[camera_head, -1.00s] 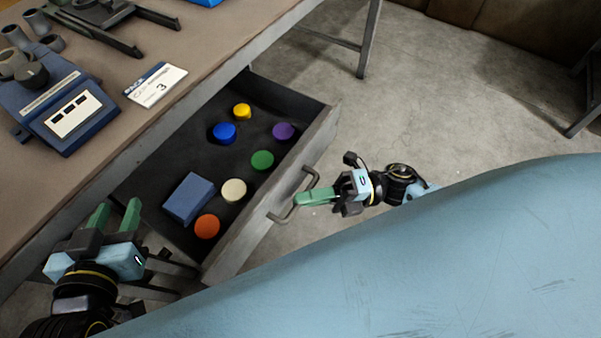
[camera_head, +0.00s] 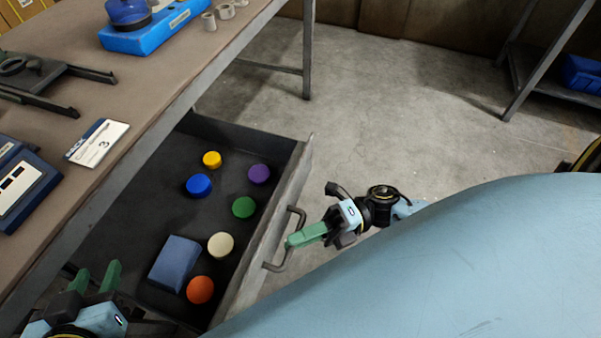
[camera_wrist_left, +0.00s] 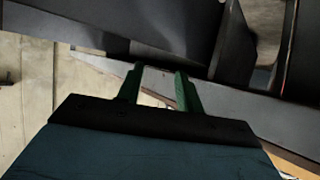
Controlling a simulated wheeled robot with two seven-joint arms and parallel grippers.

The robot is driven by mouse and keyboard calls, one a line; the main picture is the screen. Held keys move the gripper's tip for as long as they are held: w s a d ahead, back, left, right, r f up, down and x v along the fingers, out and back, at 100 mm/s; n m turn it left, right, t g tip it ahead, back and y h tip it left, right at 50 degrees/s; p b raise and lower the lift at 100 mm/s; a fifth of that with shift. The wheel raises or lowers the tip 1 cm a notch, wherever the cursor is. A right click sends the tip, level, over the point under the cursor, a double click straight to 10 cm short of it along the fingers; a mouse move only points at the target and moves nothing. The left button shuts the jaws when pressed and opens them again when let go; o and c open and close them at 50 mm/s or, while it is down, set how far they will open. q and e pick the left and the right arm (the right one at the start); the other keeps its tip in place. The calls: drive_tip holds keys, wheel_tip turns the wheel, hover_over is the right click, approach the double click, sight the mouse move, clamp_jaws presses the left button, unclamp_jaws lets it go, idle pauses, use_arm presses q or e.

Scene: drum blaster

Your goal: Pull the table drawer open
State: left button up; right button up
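The table drawer (camera_head: 262,240) stands pulled out from under the table (camera_head: 150,140). Several coloured round caps and a blue box (camera_head: 175,263) lie in it. A bent metal handle (camera_head: 291,250) is on its front. My right gripper (camera_head: 292,241) is at the handle, its green fingers close together at the bar; whether they grip it firmly is hard to see. My left gripper (camera_head: 97,277) is open and empty near the table's edge, left of the drawer. Its two green fingers show apart in the left wrist view (camera_wrist_left: 160,88), below dark grey metal surfaces.
On the table are a name card (camera_head: 97,143), a blue device (camera_head: 22,183), a black stand (camera_head: 45,80) and a blue tray (camera_head: 152,32). A shelf with a blue bin (camera_head: 583,74) stands at the far right. The floor (camera_head: 400,110) beyond the drawer is clear.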

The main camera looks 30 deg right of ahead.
drive_tip(key=shift+o, duration=0.5)
